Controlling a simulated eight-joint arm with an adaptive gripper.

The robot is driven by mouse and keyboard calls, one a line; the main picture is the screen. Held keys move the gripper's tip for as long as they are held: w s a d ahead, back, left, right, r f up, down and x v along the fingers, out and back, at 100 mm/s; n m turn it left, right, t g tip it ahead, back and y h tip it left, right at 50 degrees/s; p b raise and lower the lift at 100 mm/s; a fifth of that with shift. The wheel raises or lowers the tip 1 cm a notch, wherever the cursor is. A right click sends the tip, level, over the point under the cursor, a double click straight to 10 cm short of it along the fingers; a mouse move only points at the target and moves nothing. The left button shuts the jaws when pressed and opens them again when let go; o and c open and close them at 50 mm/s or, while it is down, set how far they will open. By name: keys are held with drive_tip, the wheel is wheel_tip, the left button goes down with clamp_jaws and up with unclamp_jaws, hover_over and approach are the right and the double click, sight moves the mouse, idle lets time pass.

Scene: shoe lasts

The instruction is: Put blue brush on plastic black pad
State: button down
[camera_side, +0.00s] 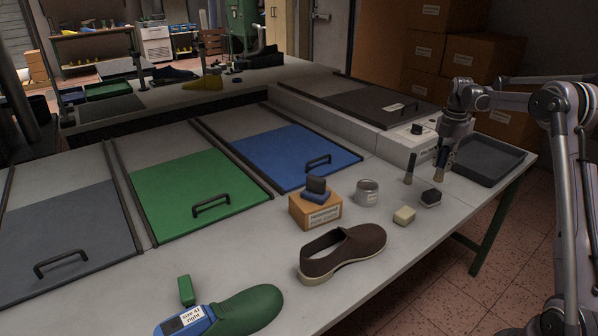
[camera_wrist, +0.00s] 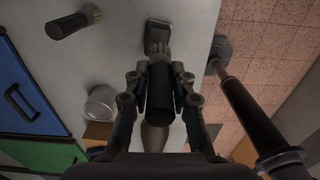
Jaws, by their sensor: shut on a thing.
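My gripper (camera_side: 446,150) is shut on the blue brush (camera_side: 443,158), whose handle looks dark blue and whose pale bristles point down. In the wrist view the brush's dark handle (camera_wrist: 160,92) lies between the fingers of my gripper (camera_wrist: 160,82). The brush is upright in the side view and appears to be above the bench; the exact gap is unclear. The plastic black pad (camera_side: 497,160), a shallow dark tray with a raised rim, lies to the right of the brush at the bench's right end. I cannot make out the pad in the wrist view.
A second dark brush (camera_side: 409,170) stands left of my gripper. A brown shoe (camera_side: 342,252) lies in front. A white control box (camera_side: 405,145) stands behind.

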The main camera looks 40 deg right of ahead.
sight(440, 166)
drive_tip(key=shift+w+a+f, duration=0.1)
drive_tip(key=shift+w+f, duration=0.2)
drive_tip(key=shift+f, duration=1.85)
drive_tip(key=shift+f, duration=0.15)
drive_tip(key=c, duration=1.1)
unclamp_jaws()
drive_tip(key=shift+c, duration=0.2)
